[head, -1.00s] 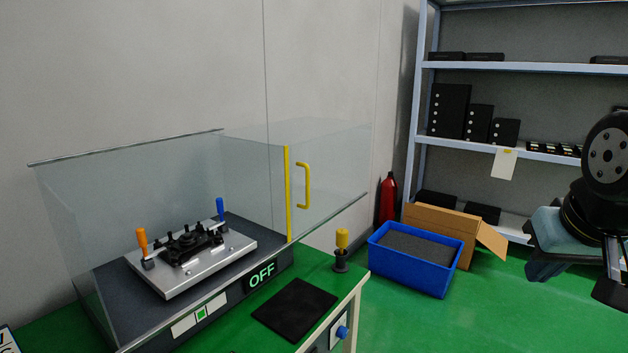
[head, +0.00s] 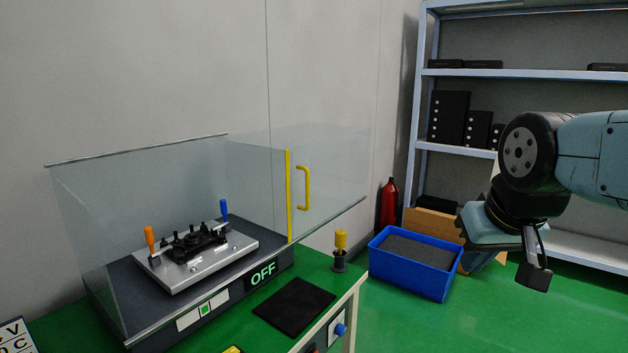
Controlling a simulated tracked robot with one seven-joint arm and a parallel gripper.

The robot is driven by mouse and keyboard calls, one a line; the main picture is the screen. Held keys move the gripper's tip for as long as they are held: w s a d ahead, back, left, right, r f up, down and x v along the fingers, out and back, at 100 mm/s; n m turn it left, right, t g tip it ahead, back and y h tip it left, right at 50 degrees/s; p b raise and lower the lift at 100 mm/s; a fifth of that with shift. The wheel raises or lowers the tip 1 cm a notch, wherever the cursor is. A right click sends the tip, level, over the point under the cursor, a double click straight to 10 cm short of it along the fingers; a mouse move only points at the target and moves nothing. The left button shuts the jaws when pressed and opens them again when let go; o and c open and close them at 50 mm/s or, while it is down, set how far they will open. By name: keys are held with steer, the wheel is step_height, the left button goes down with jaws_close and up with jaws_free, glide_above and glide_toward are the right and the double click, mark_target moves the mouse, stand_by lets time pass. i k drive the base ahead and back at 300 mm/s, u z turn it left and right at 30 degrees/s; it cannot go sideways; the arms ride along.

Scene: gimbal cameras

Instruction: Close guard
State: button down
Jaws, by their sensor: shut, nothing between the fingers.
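A clear glass guard (head: 140,215) encloses the machine on the bench at left. Its panel (head: 335,185), with a yellow edge strip (head: 289,195) and a yellow handle (head: 304,188), reaches past the right end of the machine's base. Inside, a silver fixture plate (head: 200,265) bears black clamps with an orange and a blue lever. The base's display reads OFF (head: 262,274). My gripper (head: 536,276) is at right, shut and empty, well apart from the handle.
A black mat (head: 295,306) and a yellow-topped knob (head: 341,242) are on the green bench top, right of the machine. A blue bin (head: 405,275), a cardboard box (head: 433,222), a red extinguisher (head: 389,203) and a grey shelf (head: 520,75) stand beyond. Green floor is clear at lower right.

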mark_target(306, 131)
steer(key=u, duration=0.05)
steer(key=i, duration=1)
steer(key=z, duration=0.05)
